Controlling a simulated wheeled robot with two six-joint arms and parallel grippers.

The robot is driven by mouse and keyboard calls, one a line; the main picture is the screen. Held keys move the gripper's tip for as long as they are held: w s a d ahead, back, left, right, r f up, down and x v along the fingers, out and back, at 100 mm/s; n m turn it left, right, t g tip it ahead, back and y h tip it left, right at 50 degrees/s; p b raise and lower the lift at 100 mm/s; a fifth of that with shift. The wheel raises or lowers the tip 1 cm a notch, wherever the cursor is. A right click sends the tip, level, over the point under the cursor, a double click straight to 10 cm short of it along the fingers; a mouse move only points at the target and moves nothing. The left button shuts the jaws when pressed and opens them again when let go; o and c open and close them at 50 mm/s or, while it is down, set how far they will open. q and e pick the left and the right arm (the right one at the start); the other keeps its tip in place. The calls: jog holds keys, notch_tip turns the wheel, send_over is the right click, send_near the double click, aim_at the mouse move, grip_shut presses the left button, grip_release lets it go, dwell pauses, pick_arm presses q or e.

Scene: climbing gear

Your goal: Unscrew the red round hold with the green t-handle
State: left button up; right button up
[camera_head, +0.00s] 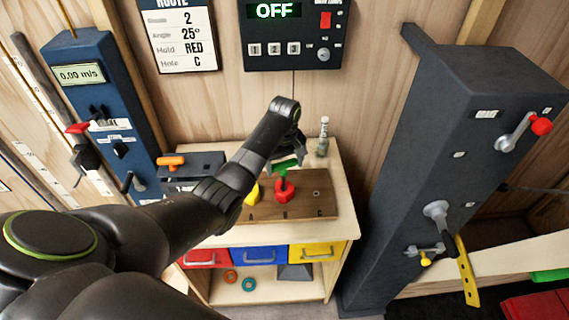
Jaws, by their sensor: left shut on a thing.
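The red round hold (284,193) sits on the brown wooden board (322,207) on top of the small cabinet. The green t-handle (286,164) stands above the hold, its shaft pointing down at the hold's middle. My left gripper (291,153) is shut on the t-handle's grip from above. Its fingers are small and partly hidden by the wrist. I cannot tell how deep the tool tip sits in the hold. My right gripper is not in view.
A yellow hold (252,195) sits left of the red one, partly behind my arm. A small bottle (323,137) stands behind the board. A dark rack with an orange handle (170,161) is at left. A dark tilted panel (440,170) rises at right.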

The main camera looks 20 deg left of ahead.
pick_arm(q)
jog(key=shift+r, duration=1.5)
jog(key=m, duration=0.6)
jog(key=shift+a, duration=0.1)
jog(key=m, duration=0.5)
jog(key=shift+s+a, duration=0.1)
jog(key=m, duration=0.5)
jog(key=shift+a+m, duration=0.1)
jog(key=shift+m, duration=0.3)
jog(key=m, duration=0.5)
jog(key=shift+a, duration=0.1)
